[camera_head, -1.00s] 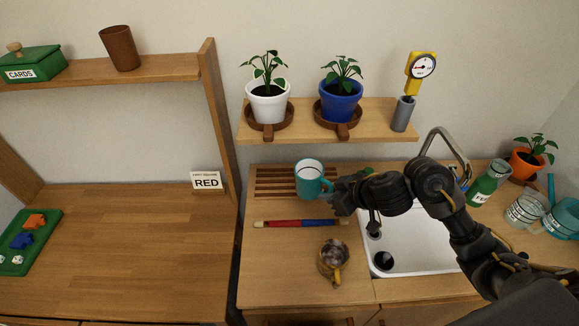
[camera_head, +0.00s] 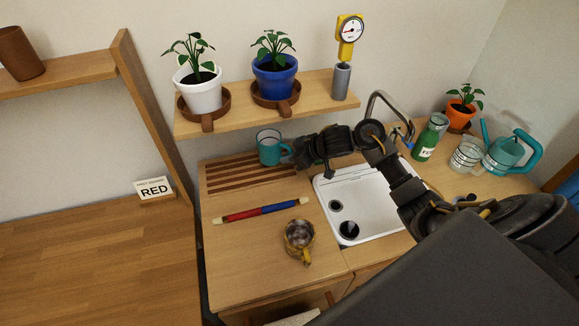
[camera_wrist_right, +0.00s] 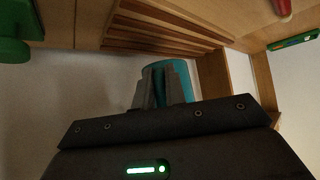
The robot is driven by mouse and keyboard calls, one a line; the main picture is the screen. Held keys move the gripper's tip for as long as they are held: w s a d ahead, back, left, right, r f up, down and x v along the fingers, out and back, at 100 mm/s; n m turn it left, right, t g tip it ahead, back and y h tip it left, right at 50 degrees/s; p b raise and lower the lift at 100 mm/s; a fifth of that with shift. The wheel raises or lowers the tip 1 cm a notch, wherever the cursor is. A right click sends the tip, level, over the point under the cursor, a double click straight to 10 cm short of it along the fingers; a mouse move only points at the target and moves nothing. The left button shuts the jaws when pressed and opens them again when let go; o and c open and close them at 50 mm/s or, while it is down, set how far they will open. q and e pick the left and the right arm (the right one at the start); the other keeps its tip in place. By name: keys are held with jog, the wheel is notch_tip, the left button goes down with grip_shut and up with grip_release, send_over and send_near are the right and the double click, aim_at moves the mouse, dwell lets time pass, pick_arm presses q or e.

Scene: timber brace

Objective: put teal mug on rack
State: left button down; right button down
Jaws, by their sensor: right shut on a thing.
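The teal mug (camera_head: 269,148) is upright at the right back part of the slatted wooden rack (camera_head: 230,176) on the counter. Its handle side faces right, toward my right gripper (camera_head: 297,156), which is shut on it. In the right wrist view the mug (camera_wrist_right: 172,68) shows as a teal patch behind the closed fingers (camera_wrist_right: 163,85), with the rack's slats (camera_wrist_right: 170,28) close by. Whether the mug's base touches the slats cannot be told. My left gripper is out of view.
A red and blue rod (camera_head: 262,211) and a patterned mug (camera_head: 299,238) are in front of the rack. The sink (camera_head: 365,205) is to the right. A shelf (camera_head: 225,118) with potted plants (camera_head: 273,78) hangs above. A teal watering can (camera_head: 503,155) stands far right.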

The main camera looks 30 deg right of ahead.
jog(key=shift+w+d+f, duration=0.35)
jog(key=shift+f, duration=0.25)
jog(key=shift+w+d+f, duration=0.3)
jog(key=shift+w+f, duration=0.05)
jog(key=shift+f, duration=1.7)
jog(key=shift+f, duration=0.1)
jog(key=c, duration=1.5)
grip_release()
jog(key=shift+o, duration=0.2)
jog(key=shift+r, duration=0.2)
jog(key=v, duration=1.2)
jog(key=shift+p, duration=0.45)
jog(key=shift+f, duration=0.1)
